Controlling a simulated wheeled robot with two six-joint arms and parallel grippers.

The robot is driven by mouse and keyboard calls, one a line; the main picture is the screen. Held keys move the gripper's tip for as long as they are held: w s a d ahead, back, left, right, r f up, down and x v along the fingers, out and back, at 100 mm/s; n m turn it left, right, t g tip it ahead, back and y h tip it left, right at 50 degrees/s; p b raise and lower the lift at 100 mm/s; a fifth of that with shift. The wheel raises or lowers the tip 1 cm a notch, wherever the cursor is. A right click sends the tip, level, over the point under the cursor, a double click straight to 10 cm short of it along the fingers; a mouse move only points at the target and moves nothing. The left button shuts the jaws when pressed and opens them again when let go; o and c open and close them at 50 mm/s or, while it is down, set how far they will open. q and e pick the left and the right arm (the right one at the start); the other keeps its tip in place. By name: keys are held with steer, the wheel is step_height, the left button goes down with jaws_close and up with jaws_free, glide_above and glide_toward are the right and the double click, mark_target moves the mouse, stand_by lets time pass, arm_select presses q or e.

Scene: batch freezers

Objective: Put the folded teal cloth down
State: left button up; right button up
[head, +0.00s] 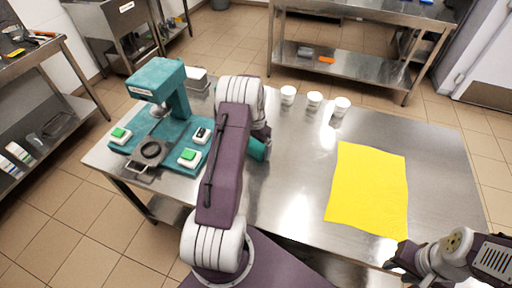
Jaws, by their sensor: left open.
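A teal piece (258,150), which looks like the folded teal cloth, shows just right of my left forearm on the steel table (290,195). Most of it is hidden by my arm, so its full shape and whether it rests flat cannot be told. My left gripper (262,133) is open, right at the far edge of the teal piece; its fingers are mostly hidden behind my arm. Whether it still touches the teal piece cannot be told. My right gripper (398,262) is at the table's near right edge, away from the teal piece; its opening is unclear.
A teal press-like machine (160,80) with green-topped buttons stands on the table's left. Several white cups (314,100) stand along the far edge. A yellow cloth (368,188) lies flat on the right. Bare steel lies between it and my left arm.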

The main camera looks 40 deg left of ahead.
mark_target(256, 146)
arm_select(q)
step_height(256, 146, up, 12)
steer(key=s+d, duration=0.3)
steer(key=d, duration=0.4)
steer(key=s+d, duration=0.4)
steer(key=d, duration=0.3)
steer(key=s+d+n+t, duration=0.1)
steer(key=s+d, duration=0.6)
steer(key=s, duration=0.3)
steer(key=shift+s+d+f, duration=0.2)
steer(key=shift+s+f, duration=0.15)
